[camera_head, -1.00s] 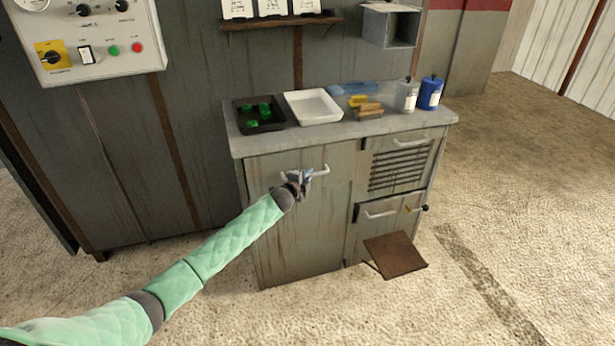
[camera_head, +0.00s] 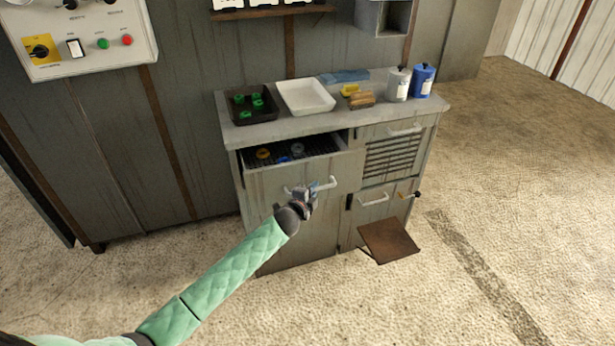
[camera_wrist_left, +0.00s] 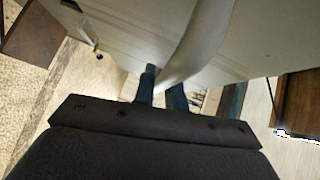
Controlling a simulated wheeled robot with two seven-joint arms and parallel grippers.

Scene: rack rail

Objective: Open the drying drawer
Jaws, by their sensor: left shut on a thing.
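My left gripper (camera_head: 308,192) is shut on the drawer's white handle (camera_head: 327,184), in front of the drawer face. In the left wrist view the pale curved handle (camera_wrist_left: 200,40) passes between the dark blue fingers (camera_wrist_left: 162,92). My right gripper is not in view.
On the worktop (camera_head: 266,132) stand a black tray (camera_head: 252,104) with green pieces, a white tray (camera_head: 306,97), and white and blue bottles (camera_head: 423,80). A brown flap (camera_head: 389,241) sticks out low at the right. The floor in front is clear.

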